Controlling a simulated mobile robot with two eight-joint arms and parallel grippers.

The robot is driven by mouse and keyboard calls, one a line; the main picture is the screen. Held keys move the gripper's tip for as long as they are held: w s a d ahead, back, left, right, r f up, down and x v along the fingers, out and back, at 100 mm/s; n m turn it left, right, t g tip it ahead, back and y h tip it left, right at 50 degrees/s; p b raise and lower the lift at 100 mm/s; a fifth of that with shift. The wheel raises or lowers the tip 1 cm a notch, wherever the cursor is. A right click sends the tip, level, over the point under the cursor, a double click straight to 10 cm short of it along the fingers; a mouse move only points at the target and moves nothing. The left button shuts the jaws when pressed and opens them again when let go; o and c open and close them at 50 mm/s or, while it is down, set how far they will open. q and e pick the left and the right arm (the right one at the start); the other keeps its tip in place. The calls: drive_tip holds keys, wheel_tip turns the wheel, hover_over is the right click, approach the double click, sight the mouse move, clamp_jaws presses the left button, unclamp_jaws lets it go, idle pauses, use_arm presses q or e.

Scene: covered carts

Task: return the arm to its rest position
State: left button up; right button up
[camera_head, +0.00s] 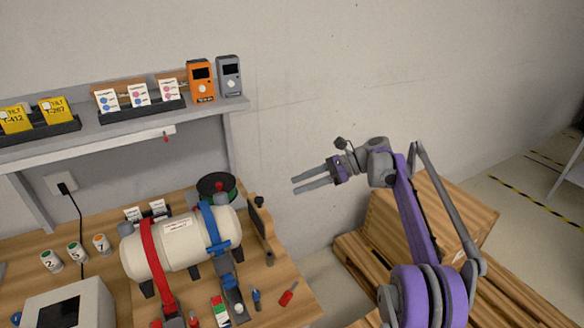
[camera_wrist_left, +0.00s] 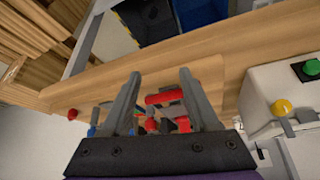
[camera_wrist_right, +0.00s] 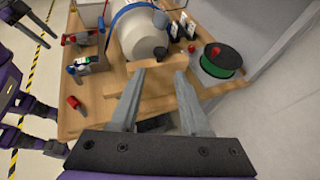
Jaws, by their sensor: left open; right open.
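My right gripper (camera_head: 311,180) is raised to the right of the workbench, in front of the bare wall in the head view. Its two fingers are apart with nothing between them, and they point left. In the right wrist view the open fingers (camera_wrist_right: 155,100) show in front of the bench's end. My left arm does not show in the head view. In the left wrist view my left gripper (camera_wrist_left: 162,100) has its fingers apart, facing the bench edge. Red items lie beyond its fingers; I see nothing clearly gripped.
The workbench (camera_head: 75,278) holds a white cylinder (camera_head: 180,245) with red and blue straps, a green spool (camera_head: 216,188) and small tools. A shelf (camera_head: 150,120) hangs above it. Wooden crates (camera_head: 470,215) stand behind my right arm. The space around the right gripper is clear.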

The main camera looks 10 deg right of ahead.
drive_tip(key=s+a+f+n+t+h, duration=0.1)
drive_tip(key=s+f+n+h, duration=0.2)
drive_tip(key=s, duration=0.5)
drive_tip(key=s+a+n+h, duration=0.2)
drive_tip(key=s+n+h, duration=0.2)
drive_tip(key=s, duration=0.4)
drive_tip(key=s+d+f+n+t+h, duration=0.1)
drive_tip(key=s+d+f+n+h, duration=0.1)
drive_tip(key=s+f+n, duration=0.2)
drive_tip(key=s+d+f+n+t+h, duration=0.1)
drive_tip(key=s+f+n, duration=0.3)
drive_tip(key=s, duration=0.6)
drive_tip(key=s+d+f+n+t+h, duration=0.1)
drive_tip(key=s+d+f+n+h, duration=0.2)
drive_tip(key=s+f, duration=0.2)
drive_tip(key=s, duration=0.3)
drive_tip(key=shift+f+n, duration=0.2)
drive_tip(key=shift+n, duration=0.2)
